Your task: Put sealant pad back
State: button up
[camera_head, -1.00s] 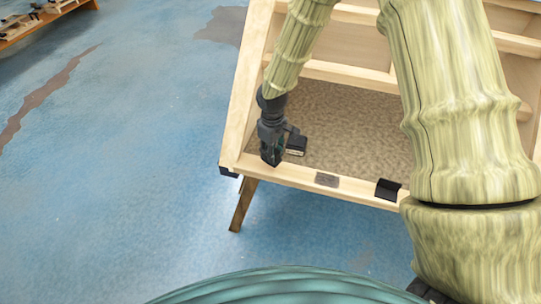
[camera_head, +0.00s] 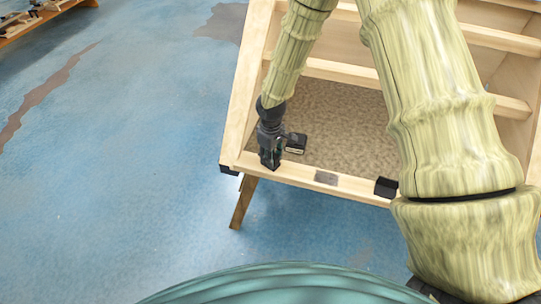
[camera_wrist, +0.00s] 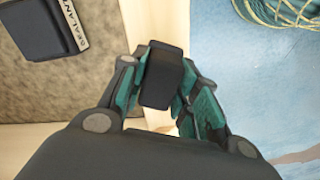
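My gripper (camera_head: 269,156) is over the front left corner of the wooden frame, by the front rail. In the wrist view its teal-and-black fingers (camera_wrist: 160,62) are closed around a small black block (camera_wrist: 162,80), which looks like the sealant pad. Whether the block touches the rail is hard to tell. A black holder (camera_head: 295,143) with a pale label stands on the speckled panel just right of my gripper. In the wrist view this holder (camera_wrist: 42,22) is at the upper left, with "SEALANT" partly readable on its label.
The wooden frame (camera_head: 300,174) has a speckled panel (camera_head: 345,122) and raised crossbars behind. A grey plate (camera_head: 326,178) and a black block (camera_head: 386,187) sit on the front rail to the right. Tangled yellow-green strands (camera_wrist: 285,12) lie at the wrist view's upper right.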

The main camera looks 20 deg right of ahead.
jog(key=o, duration=0.3)
notch_tip(320, 180, up, 12)
jog(key=shift+r+b, duration=0.15)
jog(key=shift+b, duration=0.7)
